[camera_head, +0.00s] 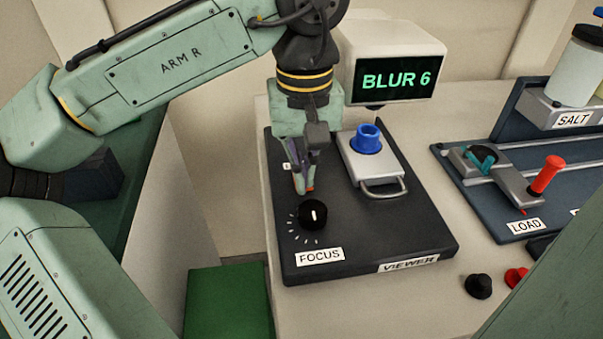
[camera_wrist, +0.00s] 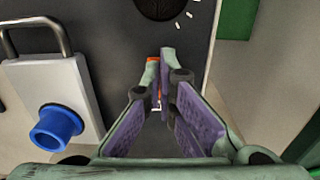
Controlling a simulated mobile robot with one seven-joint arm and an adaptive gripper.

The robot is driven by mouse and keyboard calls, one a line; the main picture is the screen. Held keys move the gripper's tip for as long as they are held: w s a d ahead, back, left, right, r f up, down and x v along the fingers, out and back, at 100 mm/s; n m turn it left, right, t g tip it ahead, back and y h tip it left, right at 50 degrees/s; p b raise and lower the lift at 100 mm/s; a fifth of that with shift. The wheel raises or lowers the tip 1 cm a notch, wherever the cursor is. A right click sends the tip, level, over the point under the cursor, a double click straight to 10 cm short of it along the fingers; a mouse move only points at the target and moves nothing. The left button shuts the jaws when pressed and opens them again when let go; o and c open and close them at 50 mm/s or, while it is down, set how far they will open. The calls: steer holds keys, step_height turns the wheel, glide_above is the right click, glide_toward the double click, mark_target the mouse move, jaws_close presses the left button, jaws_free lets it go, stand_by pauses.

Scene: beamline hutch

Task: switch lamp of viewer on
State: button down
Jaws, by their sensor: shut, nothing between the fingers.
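The viewer (camera_head: 420,240) is a dark base with a pale head whose screen (camera_head: 400,79) reads "BLUR 6". A black focus knob (camera_head: 313,214) with a white mark sits at its front left, and part of it shows at the top of the wrist view (camera_wrist: 160,6). My gripper (camera_head: 304,190) points down, shut and empty, over the left side of the base just behind the knob. In the wrist view the fingertips (camera_wrist: 160,58) meet above the base. A small white label beside the fingers is mostly hidden, and I cannot make out a lamp switch.
A silver slide (camera_head: 379,169) with a handle holds a blue cup (camera_head: 368,139) right of my gripper. Further right stands a blue station with a red-handled lever (camera_head: 547,174) labelled "LOAD". Black (camera_head: 478,286) and red knobs (camera_head: 515,277) lie at the front right.

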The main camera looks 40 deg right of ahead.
step_height(320, 180, up, 7)
steer(key=p, duration=0.7)
steer(key=shift+f, duration=0.1)
steer(key=shift+s, duration=0.1)
stand_by(0.6)
